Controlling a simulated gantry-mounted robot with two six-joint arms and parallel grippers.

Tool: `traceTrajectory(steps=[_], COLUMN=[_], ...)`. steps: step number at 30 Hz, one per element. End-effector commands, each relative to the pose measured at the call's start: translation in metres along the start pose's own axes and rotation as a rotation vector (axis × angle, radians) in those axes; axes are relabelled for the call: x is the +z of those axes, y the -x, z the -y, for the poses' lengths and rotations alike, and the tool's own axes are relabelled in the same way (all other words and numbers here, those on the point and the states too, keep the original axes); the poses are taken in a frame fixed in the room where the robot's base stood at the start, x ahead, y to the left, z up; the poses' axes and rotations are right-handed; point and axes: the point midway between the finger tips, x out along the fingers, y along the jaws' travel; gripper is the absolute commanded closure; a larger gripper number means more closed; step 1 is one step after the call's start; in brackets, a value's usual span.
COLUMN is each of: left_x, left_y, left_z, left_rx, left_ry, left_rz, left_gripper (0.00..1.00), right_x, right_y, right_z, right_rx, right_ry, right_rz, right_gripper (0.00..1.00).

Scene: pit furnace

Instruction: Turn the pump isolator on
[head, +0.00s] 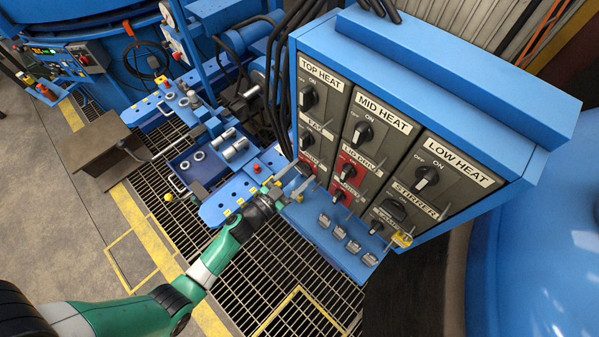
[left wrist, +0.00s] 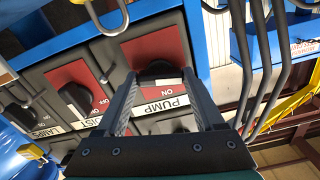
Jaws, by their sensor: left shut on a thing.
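The pump isolator is a black rotary knob (left wrist: 160,69) on a red plate above a label reading PUMP, seen upside down in the left wrist view. In the head view it sits at the bottom left of the switch panel, mostly hidden by my gripper. My left gripper (left wrist: 160,80) reaches it from the front, with one finger on each side, shut on the knob. In the head view my left gripper (head: 288,189) is at the panel's lower left corner. The ON mark shows beside the knob. The knob's exact angle is hard to tell. My right gripper is not in view.
The HOIST knob (left wrist: 75,97) and LAMPS knob (left wrist: 20,116) are beside the pump switch. Metal hasps stick out between switches. A blue shelf (head: 318,238) with several padlocks juts out below the panel. Black cables (head: 285,75) hang along its left side.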

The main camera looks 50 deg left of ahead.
Motion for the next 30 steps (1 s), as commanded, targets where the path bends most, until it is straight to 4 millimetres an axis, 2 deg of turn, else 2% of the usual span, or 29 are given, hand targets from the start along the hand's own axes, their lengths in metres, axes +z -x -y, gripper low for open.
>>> traceTrajectory(steps=[30], left_x=[0.0019], left_y=[0.0004], left_z=[-0.0001], left_rx=[0.0], left_ry=[-0.957], left_rz=[0.003], left_gripper=[0.86], right_x=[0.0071], right_y=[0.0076], right_z=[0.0], right_rx=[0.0], right_ry=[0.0], right_rz=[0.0], right_gripper=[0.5])
